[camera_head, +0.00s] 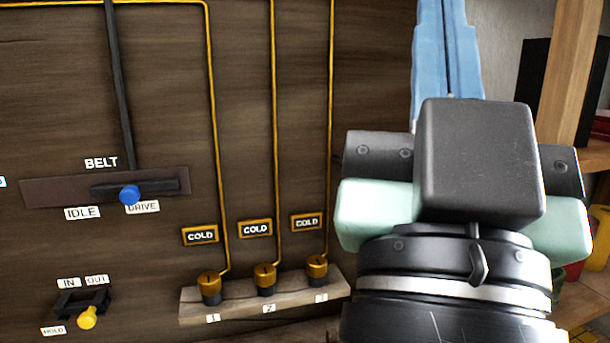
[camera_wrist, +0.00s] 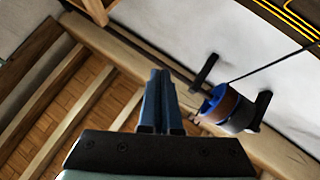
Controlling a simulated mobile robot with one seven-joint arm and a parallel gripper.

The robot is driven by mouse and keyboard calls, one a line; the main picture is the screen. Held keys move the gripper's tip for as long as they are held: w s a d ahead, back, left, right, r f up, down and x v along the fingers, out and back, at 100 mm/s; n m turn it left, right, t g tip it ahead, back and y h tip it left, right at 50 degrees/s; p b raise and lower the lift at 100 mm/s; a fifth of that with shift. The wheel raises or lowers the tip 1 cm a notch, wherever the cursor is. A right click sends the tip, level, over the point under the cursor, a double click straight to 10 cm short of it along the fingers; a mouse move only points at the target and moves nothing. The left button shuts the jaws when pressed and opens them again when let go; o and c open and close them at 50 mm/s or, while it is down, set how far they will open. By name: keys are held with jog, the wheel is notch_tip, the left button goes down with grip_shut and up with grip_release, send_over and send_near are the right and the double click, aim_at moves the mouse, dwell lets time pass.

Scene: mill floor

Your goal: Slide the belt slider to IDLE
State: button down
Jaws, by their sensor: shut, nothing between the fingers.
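The belt slider is a blue knob (camera_head: 129,195) on a dark horizontal bar in a brown plate (camera_head: 50,192) under the word BELT, in the head view at left. The IDLE label (camera_head: 83,213) is below and left of the knob. The DRIVE label (camera_head: 143,207) is below and slightly right of it, and the knob stands nearer to DRIVE. My gripper (camera_head: 447,20) is at the right of the head view, its blue fingers together and pointing up, well apart from the slider. The wrist view shows the shut fingers (camera_wrist: 160,85) with nothing between them. I cannot make out the slider there.
Below the slider is a yellow knob (camera_head: 87,317) with IN, OUT and HOLD labels. Three brass-capped knobs (camera_head: 265,280) stand on a wooden ledge under COLD signs. A wooden post (camera_head: 572,75) is at the right. A blue-ended roller (camera_wrist: 222,107) shows in the wrist view.

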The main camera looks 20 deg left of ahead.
jog(key=w+a+f+g+y+p, duration=0.5)
jog(key=w+a+g+y+p, duration=0.4)
jog(key=w+a+p, duration=0.35)
jog(key=s+a+f+m+g+y+p, duration=0.2)
jog(key=s+a+f+g+y+p, duration=0.1)
jog(key=a+f+g+p, duration=0.5)
jog(key=a+g, duration=0.2)
jog(key=g, duration=0.1)
jog(key=shift+s+a+p, duration=0.15)
jog(key=shift+a+p, duration=0.15)
jog(key=shift+a+f, duration=0.1)
jog(key=p, duration=0.3)
send_near(147, 190)
jog(key=w, duration=0.2)
jog(key=shift+s+a+f+p, duration=0.2)
jog(key=shift+a+p, duration=0.1)
jog(key=shift+a, duration=0.35)
jog(key=shift+s+a+f+p, duration=0.2)
jog(key=shift+a+p, duration=0.05)
jog(key=shift+a, duration=0.45)
jog(key=shift+s+a+f+p, duration=0.2)
jog(key=shift+a+p, duration=0.1)
jog(key=shift+a, duration=0.35)
